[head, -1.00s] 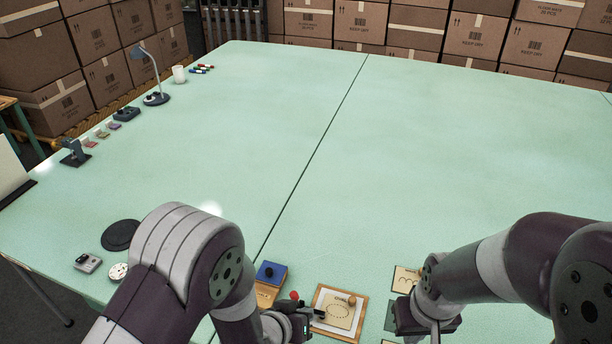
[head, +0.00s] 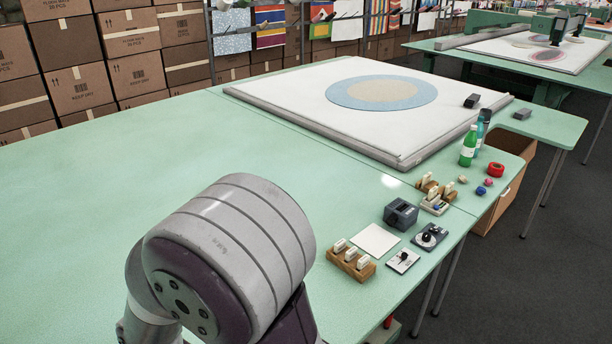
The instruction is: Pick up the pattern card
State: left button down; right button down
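No card with a drawn pattern can be made out in the head view now. A plain white square sheet (head: 376,240) lies flat on the green table (head: 90,200) at the lower right; I cannot tell whether it is a card. One of my arms rises at the bottom centre and hides the table behind it. Neither of my grippers is in view.
Around the sheet stand a wooden block with white pieces (head: 350,262), a dark grey box (head: 401,214) and a dial device (head: 430,236). A green bottle (head: 468,147) and red ring (head: 496,169) stand farther back. A large white panel (head: 300,90) covers the far table.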

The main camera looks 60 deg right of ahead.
aim_at(432, 193)
jog(key=z, duration=2.85)
jog(key=i+l, duration=0.25)
jog(key=i, duration=0.2)
jog(key=u, duration=0.05)
